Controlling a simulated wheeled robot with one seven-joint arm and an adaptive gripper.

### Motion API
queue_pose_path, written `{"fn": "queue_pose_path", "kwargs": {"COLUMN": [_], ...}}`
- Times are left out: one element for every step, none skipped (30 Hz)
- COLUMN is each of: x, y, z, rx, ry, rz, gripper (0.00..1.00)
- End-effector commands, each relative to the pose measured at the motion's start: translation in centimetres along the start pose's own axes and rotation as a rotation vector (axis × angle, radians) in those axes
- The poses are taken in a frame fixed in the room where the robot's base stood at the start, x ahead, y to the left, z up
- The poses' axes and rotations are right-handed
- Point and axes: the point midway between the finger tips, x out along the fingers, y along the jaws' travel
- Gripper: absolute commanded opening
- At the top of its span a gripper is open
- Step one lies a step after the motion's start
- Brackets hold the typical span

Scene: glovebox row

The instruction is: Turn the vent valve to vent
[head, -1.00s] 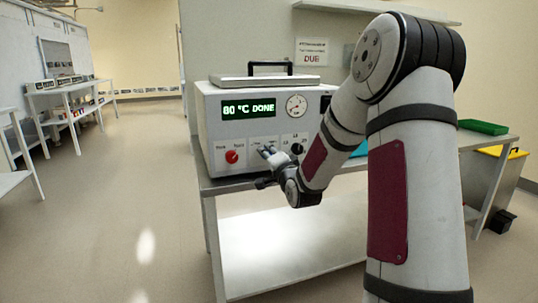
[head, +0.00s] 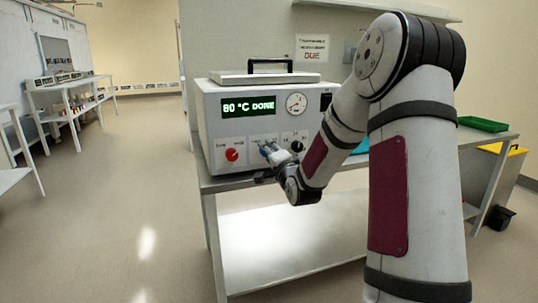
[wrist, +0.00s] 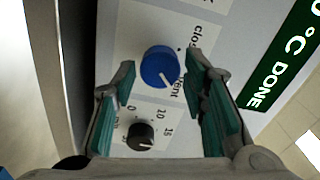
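The vent valve is a blue round knob (wrist: 160,67) on the pale front panel of the white oven (head: 207,125). In the wrist view, partly covered lettering reading "clos" and "ent" is beside it. A pale mark on the knob faces lower right, toward "ent". My gripper (wrist: 160,72) is open, its two teal-padded fingers on either side of the knob in the picture. A gap shows between the knob and each finger; I cannot tell how deep the fingertips reach. In the head view, my gripper (head: 268,150) is at the panel and largely hides the knob.
A black knob (wrist: 140,132) with a number scale sits close to the blue knob, between the fingers in the wrist view. A red knob (head: 231,154) is to the left on the panel. The display (head: 248,107) reads "80 °C DONE"; a round gauge (head: 296,103) is beside it.

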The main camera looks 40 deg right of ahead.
Motion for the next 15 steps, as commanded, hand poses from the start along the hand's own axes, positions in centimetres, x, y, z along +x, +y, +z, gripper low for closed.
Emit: {"fn": "queue_pose_path", "kwargs": {"x": [0.0, 0.0, 0.0, 0.0, 0.0, 0.0, 0.0, 0.0, -0.1, -0.2, -0.3, -0.6, -0.8, -1.2, -1.8], "y": [0.0, 0.0, 0.0, 0.0, 0.0, 0.0, 0.0, 0.0, 0.0, 0.0, 0.0, 0.0, 0.0, 0.0, 0.0], "z": [0.0, 0.0, 0.0, 0.0, 0.0, 0.1, 0.1, 0.1, 0.1, 0.1, 0.1, 0.0, 0.0, 0.0, 0.0], "rx": [0.0, -0.001, -0.001, -0.001, -0.001, -0.001, -0.001, -0.001, -0.001, -0.001, -0.001, -0.002, -0.002, -0.002, -0.003], "ry": [0.0, 0.0, -0.001, -0.001, -0.001, -0.001, -0.001, -0.001, -0.001, -0.001, -0.001, -0.001, -0.001, -0.001, -0.001], "rz": [0.0, 0.0, 0.0, 0.0, 0.001, 0.001, 0.001, 0.001, 0.001, 0.001, 0.001, 0.001, 0.001, 0.001, 0.001], "gripper": [0.51, 0.51, 0.51, 0.51, 0.51, 0.51, 0.51, 0.51, 0.51, 0.51, 0.51, 0.51, 0.51, 0.51, 0.51]}}
